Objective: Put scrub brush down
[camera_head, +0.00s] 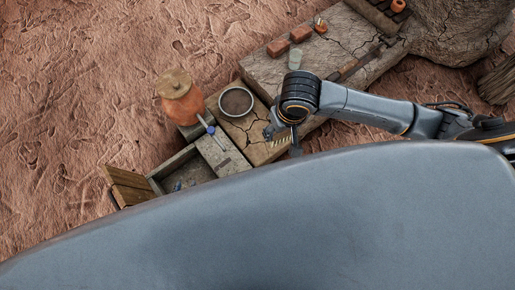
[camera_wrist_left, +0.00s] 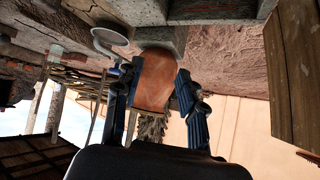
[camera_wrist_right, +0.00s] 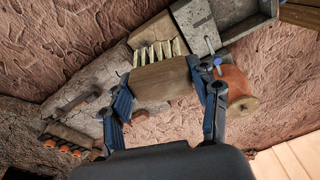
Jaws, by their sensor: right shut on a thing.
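The scrub brush (camera_wrist_right: 160,82) has a wooden block and a row of pale bristles. In the right wrist view it lies between the fingers of my right gripper (camera_wrist_right: 163,85), which is shut on it. In the head view the brush's bristles (camera_head: 281,141) show under my right gripper (camera_head: 283,133), over the wooden bench (camera_head: 258,152). I cannot tell whether the brush touches the bench. My left gripper (camera_wrist_left: 156,75) has its fingers apart and is empty; the orange clay pot (camera_wrist_left: 153,82) appears beyond and between them. My body hides the near part of the bench in the head view.
A round bowl (camera_head: 236,102) stands left of the brush, beside the lidded clay pot (camera_head: 182,100). Bricks (camera_head: 278,47) and a greenish cup (camera_head: 295,59) sit farther back.

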